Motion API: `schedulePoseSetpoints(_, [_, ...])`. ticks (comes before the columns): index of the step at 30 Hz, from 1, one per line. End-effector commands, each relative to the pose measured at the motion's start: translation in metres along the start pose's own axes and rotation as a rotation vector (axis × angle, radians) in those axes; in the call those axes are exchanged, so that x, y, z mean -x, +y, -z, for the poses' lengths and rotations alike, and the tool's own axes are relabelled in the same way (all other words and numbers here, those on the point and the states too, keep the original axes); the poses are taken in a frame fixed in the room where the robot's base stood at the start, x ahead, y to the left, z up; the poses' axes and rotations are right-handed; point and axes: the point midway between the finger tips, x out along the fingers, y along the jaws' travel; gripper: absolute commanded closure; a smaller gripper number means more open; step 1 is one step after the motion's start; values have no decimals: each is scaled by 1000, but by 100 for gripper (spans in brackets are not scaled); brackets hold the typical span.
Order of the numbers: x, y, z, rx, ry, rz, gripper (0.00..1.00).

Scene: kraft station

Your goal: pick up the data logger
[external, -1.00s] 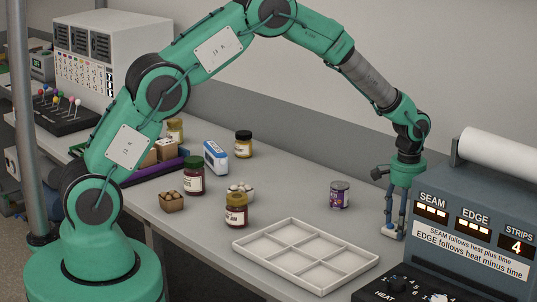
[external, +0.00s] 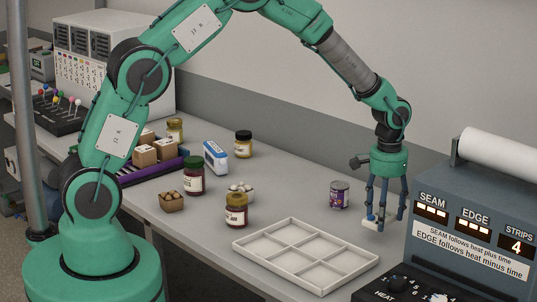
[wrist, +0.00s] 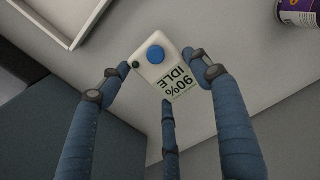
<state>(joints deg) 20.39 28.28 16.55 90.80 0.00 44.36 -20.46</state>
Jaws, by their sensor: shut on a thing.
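Whether the logger is clear of the bench is hard to tell.
An empty compartment tray (external: 305,256) lies to the front left of my gripper. A purple-labelled can (external: 339,195) stands just left of it. The sealing machine (external: 468,235) is close on the right. Jars (external: 236,210) and a blue-white carton (external: 215,157) stand farther left.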

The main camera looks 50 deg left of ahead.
Motion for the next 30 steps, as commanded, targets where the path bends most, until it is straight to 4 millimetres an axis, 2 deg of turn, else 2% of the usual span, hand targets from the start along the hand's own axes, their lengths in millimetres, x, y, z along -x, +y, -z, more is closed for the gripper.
schedulePoseSetpoints(6, [6, -13, -38, 0, 0, 0, 64])
schedulePoseSetpoints(15, [8, -26, -74, 0, 0, 0, 64])
schedulePoseSetpoints(21, [9, -30, -86, 0, 0, 0, 64])
schedulePoseSetpoints(30, [9, -32, -88, 0, 0, 0, 64])
